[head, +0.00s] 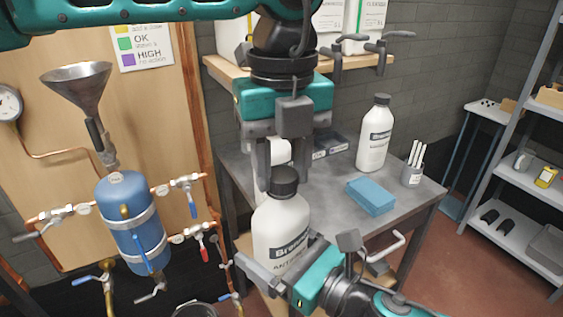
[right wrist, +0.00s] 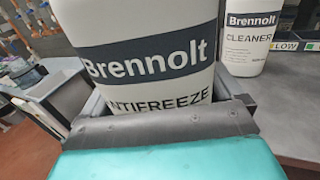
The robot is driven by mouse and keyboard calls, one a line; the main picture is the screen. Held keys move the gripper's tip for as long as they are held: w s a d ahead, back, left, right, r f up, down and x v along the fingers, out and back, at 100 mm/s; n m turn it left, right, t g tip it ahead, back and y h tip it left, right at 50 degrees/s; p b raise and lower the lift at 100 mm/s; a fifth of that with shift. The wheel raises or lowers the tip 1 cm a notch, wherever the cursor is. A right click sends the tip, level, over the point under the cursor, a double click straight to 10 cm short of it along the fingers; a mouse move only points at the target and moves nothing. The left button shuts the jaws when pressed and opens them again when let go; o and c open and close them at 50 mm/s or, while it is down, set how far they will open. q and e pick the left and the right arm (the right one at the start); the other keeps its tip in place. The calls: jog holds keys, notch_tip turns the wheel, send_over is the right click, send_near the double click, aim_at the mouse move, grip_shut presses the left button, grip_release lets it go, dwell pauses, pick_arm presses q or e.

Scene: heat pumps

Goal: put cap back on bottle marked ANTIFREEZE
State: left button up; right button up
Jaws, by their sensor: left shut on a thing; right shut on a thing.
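The white Brennolt bottle marked ANTIFREEZE (head: 281,225) stands about upright in front of the workbench; its label also shows large in the right wrist view (right wrist: 150,55). My right gripper (head: 287,264) is shut around the lower part of the bottle. A black cap (head: 284,181) is at the top of the bottle neck, in line with it. My left gripper (head: 281,172) points down from above and is shut on the cap. The neck under the cap is hidden, so I cannot tell whether the cap is seated.
A white bottle with a black cap (head: 374,137) stands on the grey workbench (head: 325,190). A blue tank (head: 133,222), pipes and a funnel (head: 77,88) are at left.

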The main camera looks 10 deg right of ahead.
pick_arm(q)
jog(key=m, duration=0.9)
jog(key=shift+f+m, duration=0.1)
jog(key=shift+m, duration=0.2)
jog(key=m, duration=0.3)
jog(key=shift+m, duration=0.4)
jog(key=m, duration=0.5)
jog(key=shift+m, duration=0.4)
jog(key=m, duration=0.6)
jog(key=shift+m, duration=0.3)
jog(key=o, duration=1.3)
jog(key=shift+c, duration=0.2)
notch_tip(320, 180, up, 12)
